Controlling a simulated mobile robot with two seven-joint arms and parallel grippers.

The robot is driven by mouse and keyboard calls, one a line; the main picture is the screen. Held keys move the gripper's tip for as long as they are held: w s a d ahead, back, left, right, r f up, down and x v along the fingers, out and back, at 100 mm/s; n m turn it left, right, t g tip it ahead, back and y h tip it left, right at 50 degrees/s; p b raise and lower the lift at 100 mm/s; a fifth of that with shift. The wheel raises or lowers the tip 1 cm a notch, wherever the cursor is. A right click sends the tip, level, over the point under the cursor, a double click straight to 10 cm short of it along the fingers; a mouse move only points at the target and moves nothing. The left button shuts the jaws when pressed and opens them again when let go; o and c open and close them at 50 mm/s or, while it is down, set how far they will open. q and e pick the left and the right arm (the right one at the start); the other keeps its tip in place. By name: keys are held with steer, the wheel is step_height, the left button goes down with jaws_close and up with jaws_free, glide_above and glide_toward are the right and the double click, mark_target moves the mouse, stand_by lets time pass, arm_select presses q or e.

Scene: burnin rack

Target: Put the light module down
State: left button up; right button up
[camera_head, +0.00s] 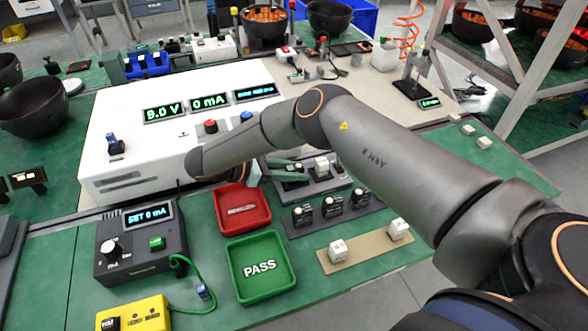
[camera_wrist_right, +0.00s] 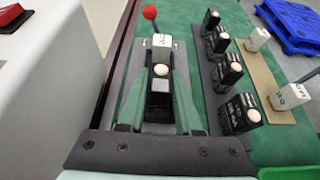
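My right gripper (camera_wrist_right: 160,105) reaches over a grey fixture in the back middle of the bench. In the head view my forearm partly hides this gripper. In the right wrist view a dark module with a white dome (camera_wrist_right: 161,71) stands between its fingers, close to both; I cannot tell whether they touch it. A white labelled cube (camera_wrist_right: 162,41) sits just beyond, on the fixture; it also shows in the head view (camera_head: 322,164). Similar dark domed modules (camera_head: 331,206) stand in a rack. I cannot read which piece is the light module. My left gripper is not seen.
A red tray (camera_head: 242,220) and a green PASS tray (camera_head: 262,286) lie left of the rack. A tan strip (camera_head: 368,247) holds two white cubes. A large white power supply (camera_head: 110,180) stands at left. A red-knobbed lever (camera_wrist_right: 149,13) rises behind the fixture.

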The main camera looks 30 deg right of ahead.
steer(key=o, duration=0.3)
steer(key=shift+r, duration=0.25)
steer(key=v, duration=1.2)
steer(key=shift+f, duration=0.15)
